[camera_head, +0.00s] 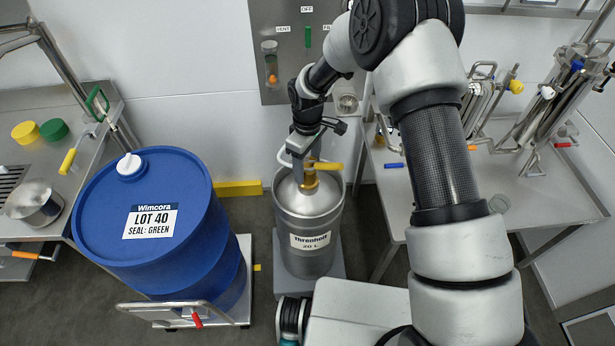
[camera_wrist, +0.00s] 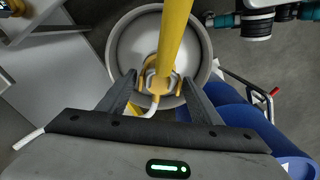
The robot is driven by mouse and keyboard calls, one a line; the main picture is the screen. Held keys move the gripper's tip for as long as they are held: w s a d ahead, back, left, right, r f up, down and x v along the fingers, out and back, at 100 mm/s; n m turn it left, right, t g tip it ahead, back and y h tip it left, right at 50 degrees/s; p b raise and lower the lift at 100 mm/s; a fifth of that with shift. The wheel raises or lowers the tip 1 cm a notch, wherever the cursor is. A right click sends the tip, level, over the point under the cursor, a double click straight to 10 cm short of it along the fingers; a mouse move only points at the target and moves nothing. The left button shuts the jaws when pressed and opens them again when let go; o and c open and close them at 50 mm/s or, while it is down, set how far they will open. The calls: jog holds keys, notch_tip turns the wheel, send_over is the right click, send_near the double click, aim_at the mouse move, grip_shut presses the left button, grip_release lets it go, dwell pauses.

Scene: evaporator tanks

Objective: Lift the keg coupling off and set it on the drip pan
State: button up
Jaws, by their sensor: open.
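The keg coupling (camera_head: 310,178) is a brass-yellow fitting with a yellow lever, standing on top of the steel keg (camera_head: 309,262). My gripper (camera_head: 300,172) is just above the keg's top, close against the coupling. In the wrist view, the coupling (camera_wrist: 160,82) lies between the fingertips of my open gripper (camera_wrist: 162,88), and its yellow lever runs up the picture. I cannot tell whether the fingers touch it. A dark slatted tray (camera_head: 12,178) at the left edge may be the drip pan; it is partly cut off.
A blue drum (camera_head: 150,240) on a cart stands left of the keg. A steel bowl (camera_head: 34,203) and yellow and green caps are on the left bench (camera_head: 60,165). The right bench (camera_head: 530,190) holds steel pipework. A wall panel (camera_head: 290,65) is behind the keg.

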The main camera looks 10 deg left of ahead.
grip_shut()
jog(key=shift+w+r, duration=0.1)
jog(key=shift+r, duration=0.05)
dwell(0.4)
notch_tip(320, 180, up, 10)
jog(key=shift+f+p, duration=0.1)
jog(key=shift+p, duration=0.3)
jog(key=shift+r, duration=0.2)
jog(key=shift+r+p, duration=1)
jog(key=shift+r, duration=0.3)
jog(key=shift+f, duration=0.1)
jog(key=shift+f+b, duration=2.8)
jog(key=shift+f, duration=1.6)
